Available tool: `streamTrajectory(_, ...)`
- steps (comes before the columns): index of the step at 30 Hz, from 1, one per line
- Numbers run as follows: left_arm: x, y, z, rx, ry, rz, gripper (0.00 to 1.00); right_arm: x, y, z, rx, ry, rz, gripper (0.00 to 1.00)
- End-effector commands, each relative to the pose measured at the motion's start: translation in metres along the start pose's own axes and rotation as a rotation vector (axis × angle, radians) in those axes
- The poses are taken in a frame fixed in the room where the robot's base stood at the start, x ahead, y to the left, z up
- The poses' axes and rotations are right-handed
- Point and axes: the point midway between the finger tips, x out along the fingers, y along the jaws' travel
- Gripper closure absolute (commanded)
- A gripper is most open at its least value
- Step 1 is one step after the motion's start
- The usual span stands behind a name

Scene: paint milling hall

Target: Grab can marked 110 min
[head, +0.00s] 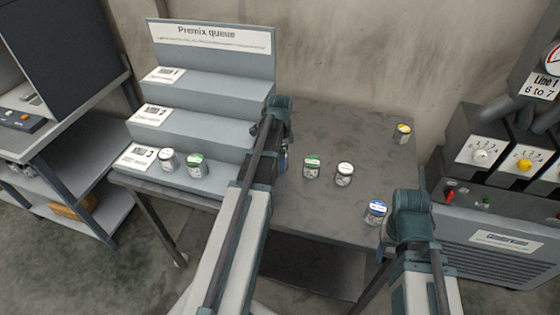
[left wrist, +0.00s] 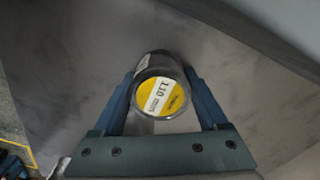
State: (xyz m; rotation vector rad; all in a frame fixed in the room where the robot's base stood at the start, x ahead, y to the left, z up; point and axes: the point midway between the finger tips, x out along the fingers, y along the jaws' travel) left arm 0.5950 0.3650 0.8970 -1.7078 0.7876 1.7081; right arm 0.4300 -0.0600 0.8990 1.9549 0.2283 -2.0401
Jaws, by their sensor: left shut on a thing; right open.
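The can marked 110 min (left wrist: 161,97) has a yellow lid with a white label and shows in the left wrist view. My left gripper (left wrist: 161,80) is shut on it, one finger on each side. In the head view my left gripper (head: 275,112) is beside the stepped rack, and my own arm hides the can there. I cannot tell whether the can touches the surface under it. My right gripper (head: 411,208) is open at the table's right front, beside a blue-lidded can (head: 376,212); its fingertips are not clear.
A green-lidded can (head: 312,167) and a white-lidded can (head: 344,174) stand mid-table; a yellow-lidded can (head: 402,133) stands back right. White-lidded (head: 167,160) and green-lidded (head: 196,166) cans stand on the lowest step of the Premix queue rack (head: 205,88). A machine (head: 500,235) borders the right.

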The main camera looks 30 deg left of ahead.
Motion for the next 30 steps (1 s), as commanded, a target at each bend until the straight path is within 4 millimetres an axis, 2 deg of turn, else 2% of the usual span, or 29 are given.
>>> streamTrajectory(1,0.000,0.000,0.000,0.000,0.000,0.000,0.77,0.000,0.000,0.000,0.000,0.000,0.000,0.50)
streamTrajectory(3,0.000,0.000,0.000,0.000,0.000,0.000,0.90,0.000,0.000,0.000,0.000,0.000,0.000,0.50)
streamTrajectory(4,0.000,0.000,0.000,0.000,0.000,0.000,0.93,0.000,0.000,0.000,0.000,0.000,0.000,0.50)
streamTrajectory(14,-0.004,0.000,0.000,0.000,0.000,0.000,0.93,-0.004,0.000,0.000,0.000,0.000,0.000,0.50)
streamTrajectory(20,-0.021,0.000,0.000,0.000,0.000,0.000,0.93,-0.021,0.002,0.001,0.000,0.000,0.000,0.50)
streamTrajectory(25,-0.042,0.000,0.000,0.000,0.000,0.000,0.93,-0.042,0.004,0.003,0.000,0.000,0.000,0.50)
streamTrajectory(30,-0.040,0.043,0.000,0.002,0.000,0.000,0.93,-0.040,0.004,0.002,0.000,0.000,0.000,0.50)
